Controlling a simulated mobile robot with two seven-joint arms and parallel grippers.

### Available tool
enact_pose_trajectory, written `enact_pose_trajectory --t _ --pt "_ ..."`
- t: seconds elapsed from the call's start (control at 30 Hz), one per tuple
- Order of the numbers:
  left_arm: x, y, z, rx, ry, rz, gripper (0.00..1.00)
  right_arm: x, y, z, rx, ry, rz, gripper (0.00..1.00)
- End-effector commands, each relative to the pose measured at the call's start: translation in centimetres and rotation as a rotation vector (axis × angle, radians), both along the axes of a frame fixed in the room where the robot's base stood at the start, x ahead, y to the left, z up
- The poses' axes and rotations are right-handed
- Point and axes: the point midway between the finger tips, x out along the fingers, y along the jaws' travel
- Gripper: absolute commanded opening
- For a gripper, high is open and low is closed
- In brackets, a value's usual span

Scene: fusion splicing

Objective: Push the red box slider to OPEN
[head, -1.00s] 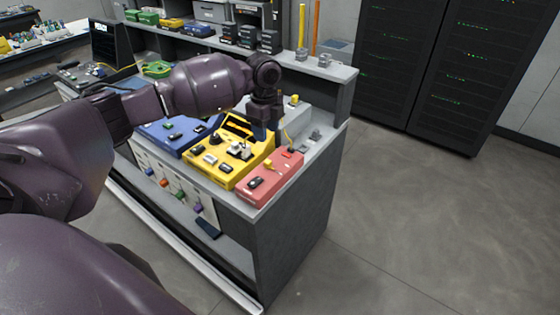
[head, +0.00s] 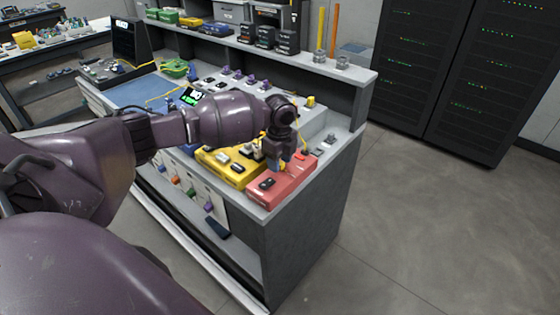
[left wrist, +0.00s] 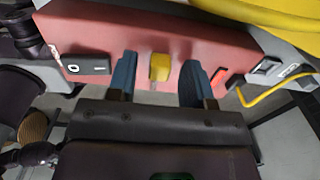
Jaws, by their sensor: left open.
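The red box (head: 262,198) sits at the front right end of the bench, next to the yellow box (head: 223,169). The left wrist view shows the red box's face (left wrist: 205,42) close up, with a yellow slider (left wrist: 159,66) on it. My left gripper (left wrist: 158,84) is open, its two blue fingertips either side of the yellow slider, with a gap on each side. In the head view my left gripper (head: 289,165) is over the red box and hides part of its top. I cannot read any slider label. My right gripper is not in view.
A black rocker switch (left wrist: 86,65) is on the red box, left of the slider in the left wrist view. A yellow cable (left wrist: 272,92) runs at the right of that view. Dark server racks (head: 455,70) stand behind open floor at the right.

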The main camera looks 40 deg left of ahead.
Motion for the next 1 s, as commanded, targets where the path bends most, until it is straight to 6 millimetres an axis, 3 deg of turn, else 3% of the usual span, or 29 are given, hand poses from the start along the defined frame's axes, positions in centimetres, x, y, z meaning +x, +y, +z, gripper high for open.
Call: enact_pose_trajectory --t 0.3,0.6,0.87,1.0 --pt "0.0 0.0 -0.2 0.001 -0.001 0.0 0.47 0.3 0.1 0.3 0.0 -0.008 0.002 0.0" --pt "0.0 0.0 -0.2 0.001 -0.001 0.0 0.01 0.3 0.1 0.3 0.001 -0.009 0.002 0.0" --pt "0.3 0.0 -0.2 0.001 -0.001 0.0 0.0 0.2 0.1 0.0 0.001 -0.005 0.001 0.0" --pt "2.0 -0.1 -0.5 0.002 -0.001 0.001 0.0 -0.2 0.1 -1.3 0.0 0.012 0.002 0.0"
